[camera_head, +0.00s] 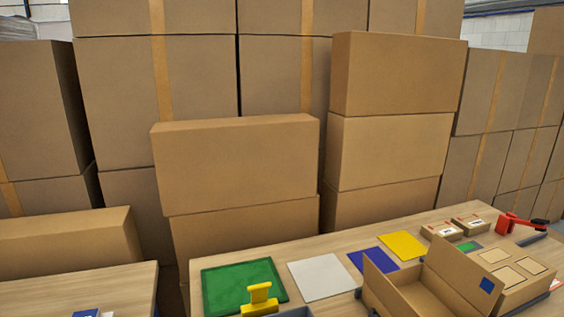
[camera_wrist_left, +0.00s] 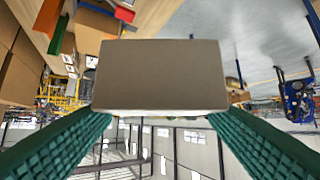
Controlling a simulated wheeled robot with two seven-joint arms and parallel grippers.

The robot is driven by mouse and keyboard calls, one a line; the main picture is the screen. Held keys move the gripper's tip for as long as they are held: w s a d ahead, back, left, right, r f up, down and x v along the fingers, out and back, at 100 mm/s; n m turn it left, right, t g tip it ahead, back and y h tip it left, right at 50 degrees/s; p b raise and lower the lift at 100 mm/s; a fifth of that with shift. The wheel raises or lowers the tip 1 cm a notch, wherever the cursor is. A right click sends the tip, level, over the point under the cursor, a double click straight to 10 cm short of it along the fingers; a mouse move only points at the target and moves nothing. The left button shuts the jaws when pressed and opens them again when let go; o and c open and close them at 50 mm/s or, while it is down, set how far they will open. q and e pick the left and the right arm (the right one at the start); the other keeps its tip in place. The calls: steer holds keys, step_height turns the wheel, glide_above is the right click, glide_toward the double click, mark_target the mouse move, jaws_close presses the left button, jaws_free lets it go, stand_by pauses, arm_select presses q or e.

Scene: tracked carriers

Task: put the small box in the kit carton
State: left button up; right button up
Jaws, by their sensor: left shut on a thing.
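The small box (camera_wrist_left: 160,75) fills the middle of the left wrist view as a plain grey-brown block. My left gripper (camera_wrist_left: 160,116) is shut on it, with a green ribbed finger at each side. Neither gripper shows in the head view. An open cardboard carton (camera_head: 458,272), which looks like the kit carton, stands at the front right of the table with its flaps up and a blue square on it. Its floor is mostly hidden and its lower part is cut off by the frame edge.
The table (camera_head: 330,245) carries green (camera_head: 222,288), white (camera_head: 321,279), blue and yellow mats, a yellow block-like object (camera_head: 260,298), two small labelled boxes (camera_head: 441,231) and a red tool (camera_head: 515,222). Tall stacks of large cartons (camera_head: 235,165) stand close behind.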

arm_select(q)
steer(key=w+d+f+m+t+y, duration=0.2)
steer(key=w+d+f+m+t, duration=0.4)
steer(key=w+d, duration=0.25)
steer(key=w+d+f+m+t+y, duration=0.2)
steer(key=w+d+f+m+t, duration=0.4)
steer(key=w+d, duration=0.25)
steer(key=d+f+m+t+h, duration=0.75)
steer(key=d+f+m, duration=0.35)
steer(key=d+f, duration=0.9)
steer(key=s+d+f+n+y+p, duration=0.1)
steer(key=d+f+p, duration=0.1)
steer(key=d, duration=1.2)
steer(key=shift+s+d+f+p, duration=0.25)
steer(key=shift+d+f+p, duration=0.05)
steer(key=shift+f, duration=0.2)
steer(key=shift+y, duration=0.25)
